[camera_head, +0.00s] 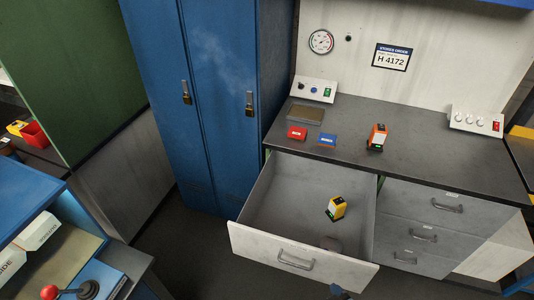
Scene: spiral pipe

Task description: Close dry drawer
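A wide grey drawer (258,240) under the workbench is pulled well out. Its pale front has a metal handle (295,262). Inside lie a yellow device (337,207) with a dark and green face and a dark, rounded item (330,242) close to the front panel. Neither of my grippers can be made out. A small dark blue piece shows at the bottom edge just in front of the drawer, too cut off to identify.
On the worktop (430,155) are an orange device (376,138), a red box (297,132) and a blue box (327,140). Shut drawers (412,238) are at the right. Blue lockers (215,90) stand left of the bench. A joystick (88,289) is lower left.

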